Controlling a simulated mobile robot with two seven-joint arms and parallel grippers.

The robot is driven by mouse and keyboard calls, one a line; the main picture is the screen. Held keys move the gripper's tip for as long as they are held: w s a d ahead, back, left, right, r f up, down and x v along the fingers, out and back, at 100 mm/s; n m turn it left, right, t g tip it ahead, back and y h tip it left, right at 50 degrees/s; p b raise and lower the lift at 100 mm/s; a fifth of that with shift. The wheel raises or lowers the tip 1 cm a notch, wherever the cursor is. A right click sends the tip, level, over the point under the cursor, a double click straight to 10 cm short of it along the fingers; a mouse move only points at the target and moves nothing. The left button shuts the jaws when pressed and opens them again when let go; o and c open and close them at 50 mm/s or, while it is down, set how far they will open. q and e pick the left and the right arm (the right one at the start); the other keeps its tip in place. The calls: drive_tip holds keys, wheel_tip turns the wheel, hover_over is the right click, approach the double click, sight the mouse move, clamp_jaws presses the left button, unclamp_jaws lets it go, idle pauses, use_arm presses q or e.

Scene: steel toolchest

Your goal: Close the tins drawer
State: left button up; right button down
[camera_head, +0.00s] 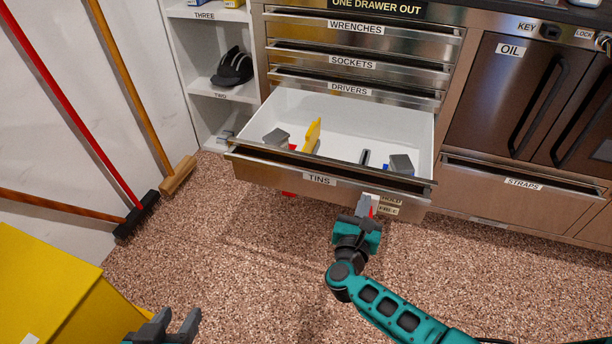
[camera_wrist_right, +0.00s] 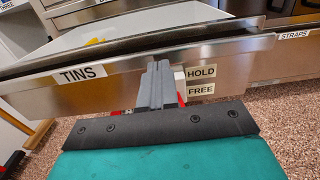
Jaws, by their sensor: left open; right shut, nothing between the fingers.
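The tins drawer (camera_head: 275,172) is pulled out from the steel chest, its white interior showing with several small grey, yellow and blue items inside. Its front carries a TINS label, which also shows in the right wrist view (camera_wrist_right: 83,75). My right gripper (camera_head: 364,202) is shut and empty, its fingertips at the drawer's front face beside the HOLD and FREE labels (camera_wrist_right: 201,80); I cannot tell if they touch it. A small red part shows behind the fingers. My left gripper (camera_head: 174,324) is open and empty at the bottom left, far from the drawer.
The wrenches (camera_head: 405,38), sockets (camera_head: 405,72) and drivers (camera_head: 400,96) drawers above look shut. The straps drawer (camera_head: 520,190) and oil cabinet (camera_head: 500,90) stand to the right. Brooms (camera_head: 178,175) lean at the left near a yellow box (camera_head: 50,290).

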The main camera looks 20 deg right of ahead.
drive_tip(key=v, duration=0.7)
drive_tip(key=shift+p, duration=0.3)
drive_tip(key=shift+s, duration=0.1)
